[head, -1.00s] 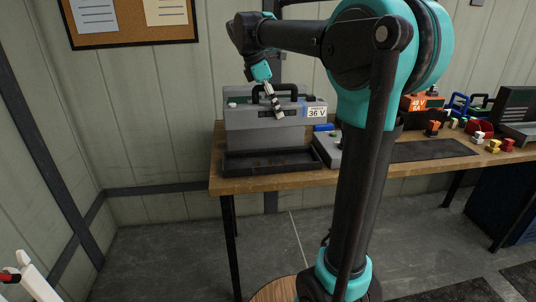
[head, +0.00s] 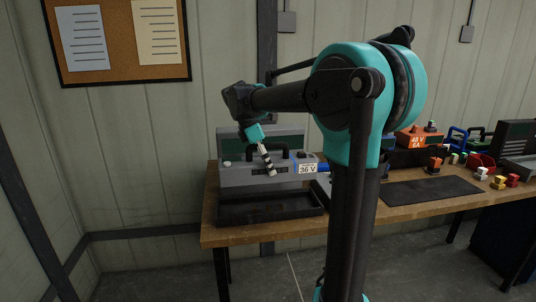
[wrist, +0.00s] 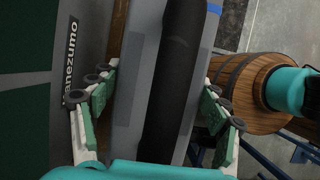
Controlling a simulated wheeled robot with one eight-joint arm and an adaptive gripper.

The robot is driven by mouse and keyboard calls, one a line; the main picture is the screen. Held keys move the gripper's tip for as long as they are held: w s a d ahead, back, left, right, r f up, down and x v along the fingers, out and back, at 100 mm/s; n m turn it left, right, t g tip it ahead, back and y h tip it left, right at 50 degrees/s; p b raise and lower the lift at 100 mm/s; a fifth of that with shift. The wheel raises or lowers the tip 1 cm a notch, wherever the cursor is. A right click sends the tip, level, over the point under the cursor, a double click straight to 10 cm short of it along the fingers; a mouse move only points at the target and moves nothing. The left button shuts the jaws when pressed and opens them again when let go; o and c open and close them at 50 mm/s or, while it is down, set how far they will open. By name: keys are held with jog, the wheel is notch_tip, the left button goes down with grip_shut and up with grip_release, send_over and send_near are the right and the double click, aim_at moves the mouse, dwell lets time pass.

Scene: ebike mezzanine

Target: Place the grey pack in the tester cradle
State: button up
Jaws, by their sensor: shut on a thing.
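The grey pack (head: 240,178) has a black handle and a white-and-blue 36 V label. It is upright in front of the tester (head: 230,147), low over the dark cradle tray (head: 262,209). My gripper (head: 269,168) is shut on the pack from above. In the wrist view my gripper (wrist: 160,100) has green-padded fingers on both sides of the grey pack (wrist: 132,75), with its black handle (wrist: 172,80) running between them. The pack's lower edge is at or just above the tray's rim; I cannot tell whether it touches the tray floor.
The wooden bench (head: 218,236) carries the tester near its left end. Right of it are a dark mat (head: 430,191), an orange 48 V pack (head: 411,140) and several small coloured parts. My arm hides part of the bench. A pinboard (head: 115,70) hangs on the wall.

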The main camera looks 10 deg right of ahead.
aim_at(251, 160)
jog(key=shift+f, duration=6.2)
jog(key=shift+f, duration=0.1)
jog(key=o, duration=1.9)
jog(key=v, duration=1.2)
